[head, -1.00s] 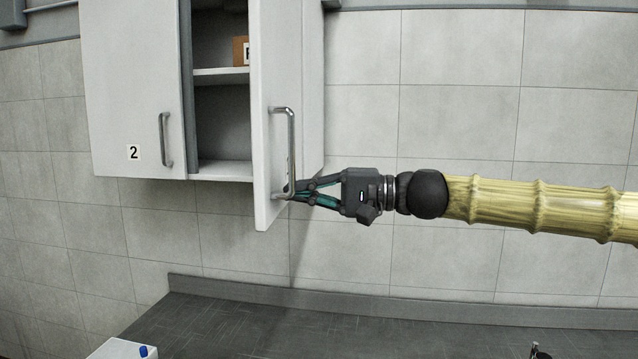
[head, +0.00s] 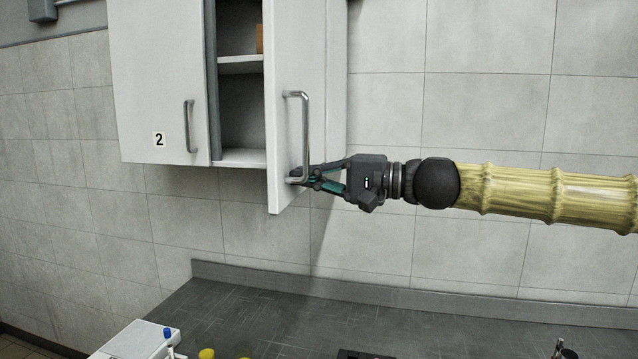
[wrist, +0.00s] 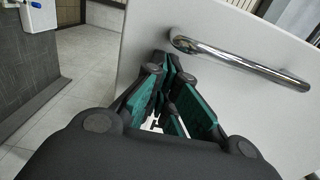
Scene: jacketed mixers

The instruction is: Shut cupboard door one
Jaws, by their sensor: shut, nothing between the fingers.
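The wall cupboard has a shut door marked 2 (head: 160,90) on the left. The other door (head: 285,110), on the right, stands partly open, with the cupboard's inside showing to its left. I see no number on this open door. Its metal bar handle (head: 304,130) faces right. My gripper (head: 300,177) is shut and its tips are at the handle's lower end, close against the door's outer face. In the wrist view the closed fingertips (wrist: 170,65) are beside the handle (wrist: 240,58); I cannot tell whether they touch the door.
Inside the cupboard is a shelf (head: 240,65) with a brown box (head: 259,38), partly hidden by the door. Below is a dark countertop (head: 260,310) with a white device (head: 135,340) and yellow-capped items (head: 207,353) at its front. The wall right of the cupboard is clear.

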